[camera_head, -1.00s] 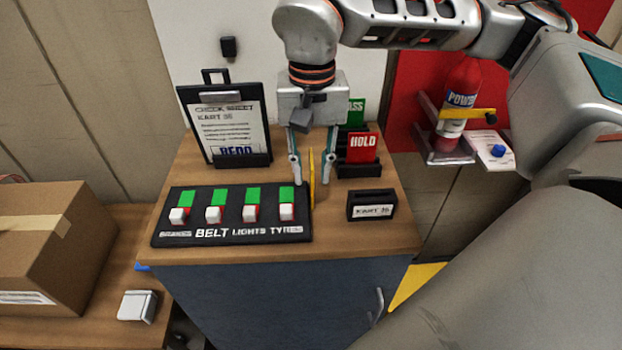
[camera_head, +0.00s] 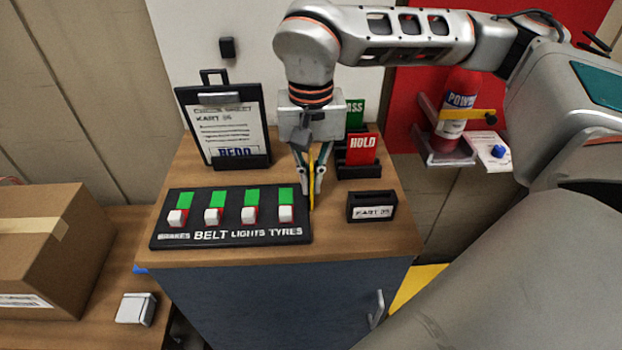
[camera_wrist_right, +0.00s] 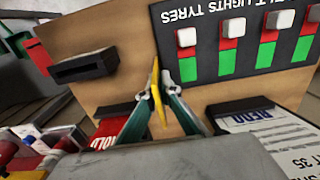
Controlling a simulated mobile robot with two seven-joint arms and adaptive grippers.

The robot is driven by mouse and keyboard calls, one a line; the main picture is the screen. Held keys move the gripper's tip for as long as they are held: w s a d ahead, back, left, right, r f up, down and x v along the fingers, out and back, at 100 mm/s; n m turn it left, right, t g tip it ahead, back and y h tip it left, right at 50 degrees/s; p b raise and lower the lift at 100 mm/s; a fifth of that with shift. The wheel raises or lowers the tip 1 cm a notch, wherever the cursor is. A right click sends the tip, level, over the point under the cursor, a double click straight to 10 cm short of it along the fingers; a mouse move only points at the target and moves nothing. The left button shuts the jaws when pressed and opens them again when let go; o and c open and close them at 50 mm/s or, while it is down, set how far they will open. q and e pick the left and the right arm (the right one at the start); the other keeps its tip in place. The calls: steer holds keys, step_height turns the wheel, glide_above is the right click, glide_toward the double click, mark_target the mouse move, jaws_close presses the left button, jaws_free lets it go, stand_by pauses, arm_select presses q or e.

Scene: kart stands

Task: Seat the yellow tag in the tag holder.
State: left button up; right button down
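The yellow tag (camera_head: 312,189) stands nearly edge-on at the right end of the switch board. My right gripper (camera_head: 312,184) points down with its fingers shut on the tag from both sides. The right wrist view also shows the tag (camera_wrist_right: 156,88) between the closed fingertips (camera_wrist_right: 160,92). The tag's lower end is at or close to the wooden top; I cannot tell if it touches. The black tag holder (camera_head: 371,206), labelled KART 35, stands to the right of the tag, its slot (camera_wrist_right: 84,66) empty in the wrist view. My left gripper is out of view.
The switch board (camera_head: 232,217) is just left of the tag. A rack with a red HOLD card (camera_head: 364,149) and a green card (camera_head: 355,114) stands behind the holder. A clipboard (camera_head: 226,130) is at the back left. Bare wood lies between tag and holder.

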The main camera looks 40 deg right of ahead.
step_height(320, 180, up, 20)
steer(key=p, duration=0.3)
steer(key=shift+f, duration=0.1)
